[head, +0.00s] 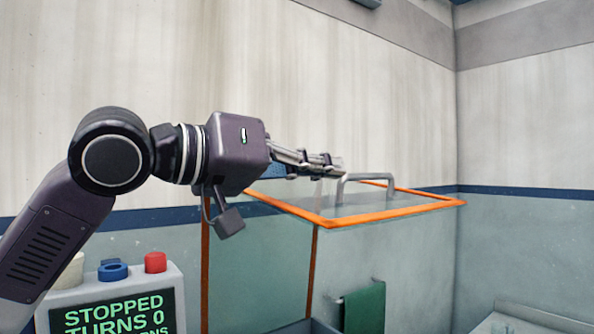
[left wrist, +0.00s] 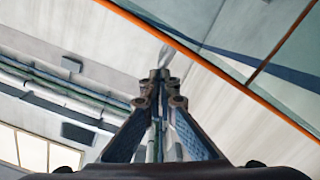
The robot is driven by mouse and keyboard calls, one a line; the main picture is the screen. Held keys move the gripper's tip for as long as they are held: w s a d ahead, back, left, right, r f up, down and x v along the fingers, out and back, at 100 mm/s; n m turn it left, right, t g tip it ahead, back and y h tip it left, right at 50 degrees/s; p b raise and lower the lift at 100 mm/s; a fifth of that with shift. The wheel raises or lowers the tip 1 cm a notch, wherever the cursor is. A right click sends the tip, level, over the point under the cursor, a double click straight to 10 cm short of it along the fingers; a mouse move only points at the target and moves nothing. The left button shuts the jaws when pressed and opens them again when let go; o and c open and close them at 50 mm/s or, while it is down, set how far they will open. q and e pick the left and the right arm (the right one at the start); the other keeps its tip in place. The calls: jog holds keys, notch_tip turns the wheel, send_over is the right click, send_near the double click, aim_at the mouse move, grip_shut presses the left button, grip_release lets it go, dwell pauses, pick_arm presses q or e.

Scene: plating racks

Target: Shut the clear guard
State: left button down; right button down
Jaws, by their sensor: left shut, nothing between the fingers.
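The clear guard (head: 395,213) is a see-through panel with an orange rim. It stands raised and roughly level above the clear-sided housing with orange edges. A grey bar handle (head: 366,178) is fixed on its upper face. My left gripper (head: 340,168) is shut and empty, its tips pointing right, close to the handle's left end. I cannot tell whether they touch. In the left wrist view the shut fingertips (left wrist: 160,75) show below the guard's orange edge (left wrist: 230,80). My right gripper is not in view.
A control box with a display (head: 115,310) reading STOPPED, TURNS 0 stands at the lower left, with a red button (head: 155,262) and a blue knob (head: 113,271). A green cloth (head: 365,308) hangs below the guard. The air right of the guard is clear.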

pick_arm(q)
jog(key=s+d+f+m+b, duration=0.2)
jog(key=s+f+b, duration=0.3)
jog(key=f, duration=0.3)
jog(key=s+d+f+m+b, duration=0.2)
jog(key=s+d+f+b, duration=0.2)
jog(key=f+b, duration=0.3)
jog(key=s+d+f+m+b, duration=0.2)
jog(key=s+d+f+b, duration=0.3)
jog(key=f, duration=0.4)
jog(key=shift+s+f+b, duration=0.25)
jog(key=shift+s+b, duration=0.05)
jog(key=shift+b, duration=0.25)
